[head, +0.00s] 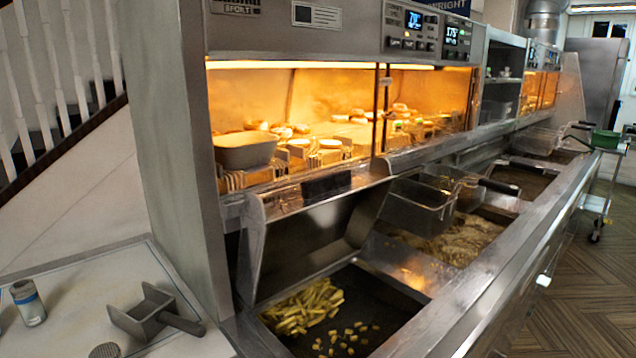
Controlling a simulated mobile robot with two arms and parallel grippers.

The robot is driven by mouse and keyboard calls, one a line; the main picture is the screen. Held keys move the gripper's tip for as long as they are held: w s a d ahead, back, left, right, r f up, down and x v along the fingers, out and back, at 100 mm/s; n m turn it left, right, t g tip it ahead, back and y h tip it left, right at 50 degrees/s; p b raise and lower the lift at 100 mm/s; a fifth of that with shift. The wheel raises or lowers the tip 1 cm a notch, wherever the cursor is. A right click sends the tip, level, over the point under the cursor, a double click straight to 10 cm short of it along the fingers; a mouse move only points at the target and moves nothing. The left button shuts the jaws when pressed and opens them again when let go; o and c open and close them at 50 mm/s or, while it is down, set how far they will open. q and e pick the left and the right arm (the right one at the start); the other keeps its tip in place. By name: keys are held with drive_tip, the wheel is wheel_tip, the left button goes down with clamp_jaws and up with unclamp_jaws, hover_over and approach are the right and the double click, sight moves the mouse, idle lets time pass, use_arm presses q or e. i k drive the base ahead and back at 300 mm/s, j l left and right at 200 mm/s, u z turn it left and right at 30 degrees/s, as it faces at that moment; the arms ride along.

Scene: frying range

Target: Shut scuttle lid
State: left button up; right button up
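The scuttle (385,308) is the dark bin at the near end of the range. A heap of chips (305,308) lies at its left, with loose bits in front. The scuttle lid (310,240) looks like the curved steel panel standing raised at the back of the bin, below the heated cabinet. The bin's top is open. Neither of my grippers shows in the head view.
Fry baskets (420,203) hang over the oil vats to the right of the scuttle. The heated cabinet (290,120) overhangs behind. A metal scoop (150,316) and a shaker (28,303) stand on the left counter.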

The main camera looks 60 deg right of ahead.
sight(288, 241)
drive_tip(key=i+l+z, duration=0.1)
drive_tip(key=z, duration=1.85)
drive_tip(key=i+j, duration=0.05)
